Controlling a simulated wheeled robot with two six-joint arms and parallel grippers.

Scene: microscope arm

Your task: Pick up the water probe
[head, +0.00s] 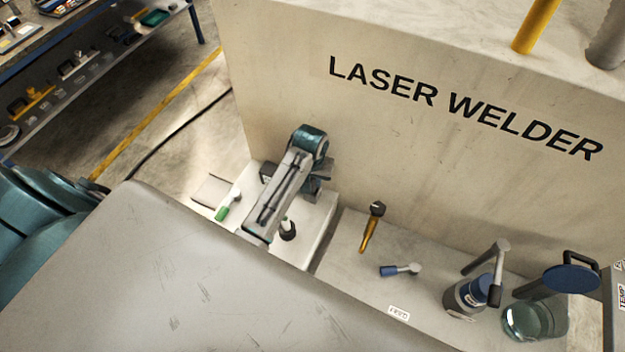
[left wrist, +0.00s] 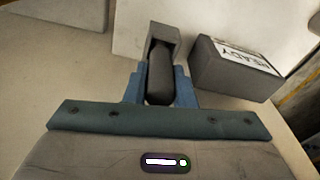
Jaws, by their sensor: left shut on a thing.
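My left gripper (head: 308,195) hangs over the white block at the left end of the bench, partly hidden behind my own arm. In the left wrist view, the blue fingers of my left gripper (left wrist: 159,86) are shut on a dark grey rounded handle, which I take to be the water probe (left wrist: 160,72). A square grey part is at its far end, against a pale surface. In the head view the held part is too hidden to make out. My right gripper is out of view.
A box labelled READY (left wrist: 238,70) is close right of the fingers. A green-ended tool (head: 228,205), yellow tool (head: 370,230), blue-handled tool (head: 400,270), canister (head: 466,298) and glass jar (head: 530,320) stand or lie along the bench. The laser welder wall (head: 420,150) rises behind.

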